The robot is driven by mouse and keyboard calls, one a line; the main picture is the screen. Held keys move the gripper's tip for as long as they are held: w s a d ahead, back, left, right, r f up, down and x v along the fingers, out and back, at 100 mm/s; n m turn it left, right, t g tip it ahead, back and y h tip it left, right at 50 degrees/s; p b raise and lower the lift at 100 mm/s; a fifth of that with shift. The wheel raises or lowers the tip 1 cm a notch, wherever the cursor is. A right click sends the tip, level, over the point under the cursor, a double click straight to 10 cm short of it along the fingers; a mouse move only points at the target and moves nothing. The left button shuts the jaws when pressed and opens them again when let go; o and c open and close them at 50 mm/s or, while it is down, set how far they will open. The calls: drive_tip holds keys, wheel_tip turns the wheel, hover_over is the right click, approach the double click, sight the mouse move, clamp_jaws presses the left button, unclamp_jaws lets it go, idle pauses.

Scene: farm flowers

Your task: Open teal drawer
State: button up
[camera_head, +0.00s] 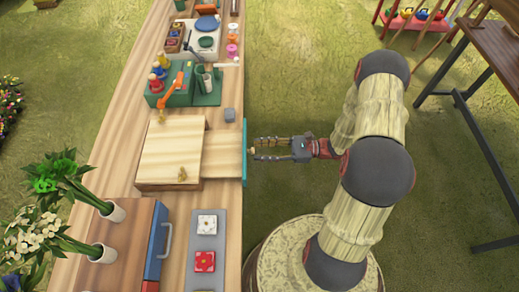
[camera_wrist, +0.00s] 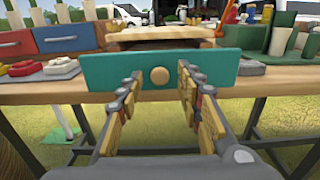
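The teal drawer (camera_head: 245,165) shows as a thin teal front at the table's right edge in the head view. It stands out from a light wooden box (camera_head: 172,150), with pale wood between them, so it looks partly pulled out. In the wrist view, the teal front (camera_wrist: 105,72) faces me with a round wooden knob (camera_wrist: 159,76) at its middle. My gripper (camera_head: 256,149) is at the front's right side, level with it. In the wrist view, my gripper (camera_wrist: 159,74) has its fingers apart, one on each side of the knob. Contact with the knob cannot be told.
A green tool holder (camera_head: 190,90) and a small grey block (camera_head: 229,115) lie beyond the box.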

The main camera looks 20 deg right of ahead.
drive_tip(key=v, duration=1.1)
